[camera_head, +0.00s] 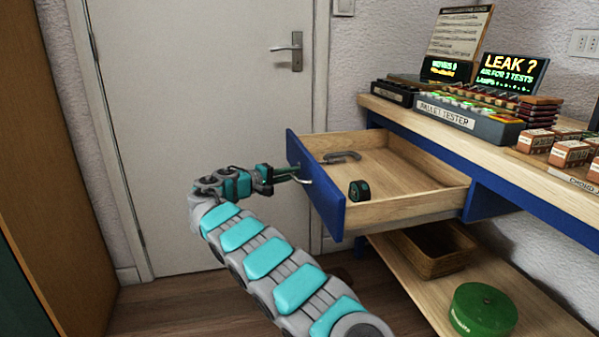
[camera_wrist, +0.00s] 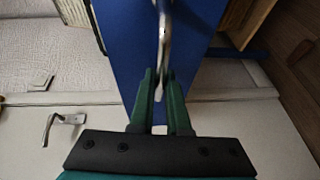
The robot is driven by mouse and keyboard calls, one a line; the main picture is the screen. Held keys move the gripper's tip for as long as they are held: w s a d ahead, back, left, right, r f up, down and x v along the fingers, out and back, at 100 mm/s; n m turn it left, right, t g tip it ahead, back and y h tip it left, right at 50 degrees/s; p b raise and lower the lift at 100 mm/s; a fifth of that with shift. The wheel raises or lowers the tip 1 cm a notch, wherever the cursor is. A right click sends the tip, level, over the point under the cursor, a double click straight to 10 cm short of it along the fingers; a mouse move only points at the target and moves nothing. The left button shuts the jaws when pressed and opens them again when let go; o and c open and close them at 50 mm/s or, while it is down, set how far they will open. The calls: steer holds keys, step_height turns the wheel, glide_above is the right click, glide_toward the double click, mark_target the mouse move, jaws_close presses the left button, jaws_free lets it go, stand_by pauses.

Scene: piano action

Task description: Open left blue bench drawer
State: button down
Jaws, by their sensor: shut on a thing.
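The left blue bench drawer (camera_head: 316,182) is pulled well out from under the bench in the head view, and its wooden inside shows. My gripper (camera_head: 285,175) is at its blue front, shut on the metal handle (camera_head: 303,180). In the wrist view the green fingers of my gripper (camera_wrist: 160,100) close around the handle (camera_wrist: 163,40), with the blue drawer front (camera_wrist: 125,50) behind it. A grey curved tool (camera_head: 343,156) and a small dark green round thing (camera_head: 359,190) lie in the drawer.
The wooden bench top (camera_head: 400,108) carries a pallet tester (camera_head: 460,116), lit displays and several small boxes. A white door (camera_head: 200,90) stands behind my arm.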

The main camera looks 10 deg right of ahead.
steer(key=shift+a+f, duration=0.15)
steer(key=shift+a, duration=0.6)
steer(key=c, duration=0.9)
jaws_free()
steer(key=v, duration=0.7)
steer(key=shift+a, duration=0.35)
steer(key=shift+s, duration=0.2)
